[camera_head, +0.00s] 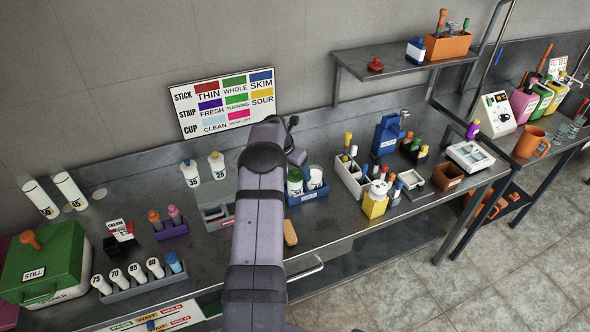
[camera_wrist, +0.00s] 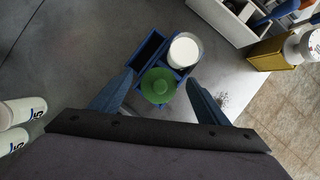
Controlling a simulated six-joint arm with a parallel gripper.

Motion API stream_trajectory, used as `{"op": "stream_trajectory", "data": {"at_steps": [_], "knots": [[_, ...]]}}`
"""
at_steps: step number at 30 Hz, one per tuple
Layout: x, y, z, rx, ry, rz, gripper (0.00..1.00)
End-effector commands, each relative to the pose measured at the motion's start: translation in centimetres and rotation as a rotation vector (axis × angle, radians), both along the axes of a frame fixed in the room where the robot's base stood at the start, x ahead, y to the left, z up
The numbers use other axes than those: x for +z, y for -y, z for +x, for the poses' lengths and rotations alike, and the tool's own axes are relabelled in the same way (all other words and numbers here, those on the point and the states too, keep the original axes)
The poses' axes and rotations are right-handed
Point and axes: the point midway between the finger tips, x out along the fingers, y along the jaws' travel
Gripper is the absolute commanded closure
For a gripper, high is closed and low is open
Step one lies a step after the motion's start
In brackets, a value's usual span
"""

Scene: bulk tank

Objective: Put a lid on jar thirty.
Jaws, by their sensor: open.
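A blue rack (camera_head: 308,199) stands on the bench and also shows in the wrist view (camera_wrist: 147,48). It holds a jar with a green lid-like top (camera_head: 294,174) and a white-topped jar (camera_head: 315,178); their numbers are too small to read surely. In the wrist view the round green top with a knob (camera_wrist: 157,86) lies between the fingers of my gripper (camera_wrist: 158,95), which are open and apart from it on both sides. The white top (camera_wrist: 184,51) is just beyond. How far the fingers are above the rack is unclear. A red knobbed lid (camera_head: 375,65) sits on the shelf.
Two white numbered bottles (camera_head: 203,168) stand left of my arm. A tan block (camera_head: 290,232) lies near the front edge. A colour chart (camera_head: 223,102) leans on the wall.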

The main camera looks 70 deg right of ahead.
Motion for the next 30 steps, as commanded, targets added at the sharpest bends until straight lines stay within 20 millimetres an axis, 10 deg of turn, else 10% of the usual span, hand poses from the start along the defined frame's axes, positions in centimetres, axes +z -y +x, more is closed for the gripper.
{"op": "stream_trajectory", "data": {"at_steps": [30], "knots": [[6.8,-2.7,0.7,0.000,0.000,0.000,0.31]]}}
